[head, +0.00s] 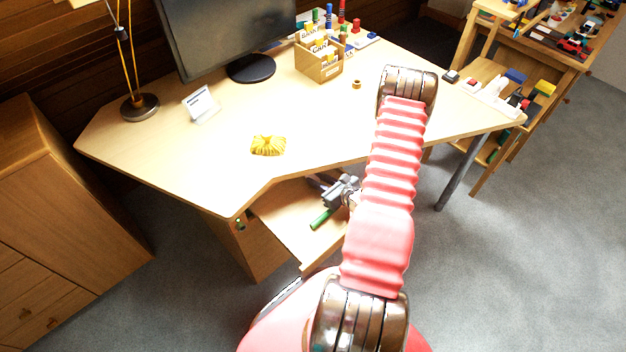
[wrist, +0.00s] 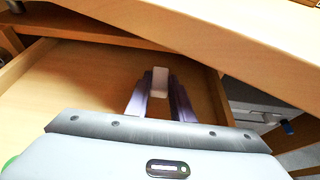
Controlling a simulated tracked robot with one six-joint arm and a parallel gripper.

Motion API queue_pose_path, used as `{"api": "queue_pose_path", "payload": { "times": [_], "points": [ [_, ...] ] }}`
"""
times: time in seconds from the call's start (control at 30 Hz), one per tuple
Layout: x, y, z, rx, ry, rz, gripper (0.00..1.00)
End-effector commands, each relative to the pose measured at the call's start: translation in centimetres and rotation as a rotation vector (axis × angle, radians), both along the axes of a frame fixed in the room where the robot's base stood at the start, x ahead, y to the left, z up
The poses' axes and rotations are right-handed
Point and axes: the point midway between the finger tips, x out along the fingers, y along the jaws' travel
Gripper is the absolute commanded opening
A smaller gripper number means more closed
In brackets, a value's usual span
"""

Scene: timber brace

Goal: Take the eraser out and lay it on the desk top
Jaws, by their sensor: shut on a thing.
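The eraser (wrist: 160,75) is a small pale block between the tips of my gripper (wrist: 158,90) in the wrist view. My gripper is shut on it, over or inside the open drawer (head: 283,215). In the head view my gripper (head: 318,181) shows at the drawer, below the desk's front edge; the eraser cannot be made out there. The desk top (head: 215,150) is pale wood. In the wrist view the desk's edge (wrist: 225,45) lies above and to the right of the fingers. How high the eraser is above the drawer floor is hard to tell.
A green object (head: 320,218) lies at the drawer. On the desk are a crumpled yellow item (head: 268,145), a small white stand (head: 201,104), a monitor (head: 215,35), a lamp (head: 139,107), a wooden card box (head: 319,62) and a tape roll (head: 357,84). The desk's front left is clear.

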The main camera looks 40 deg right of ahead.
Motion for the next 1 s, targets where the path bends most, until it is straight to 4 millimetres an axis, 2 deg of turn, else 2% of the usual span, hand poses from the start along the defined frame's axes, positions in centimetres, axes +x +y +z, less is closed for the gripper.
{"api": "queue_pose_path", "payload": {
  "times": [0.27,0.57,0.6,1.0],
  "points": [
    [0.0,0.0,0.8,-0.001,0.000,0.000,0.00],
    [0.1,0.2,3.8,-0.001,-0.002,0.000,0.00],
    [0.0,1.4,3.5,0.004,0.001,0.003,0.00],
    [-0.2,10.8,3.4,0.003,0.001,0.004,0.00]
  ]
}}
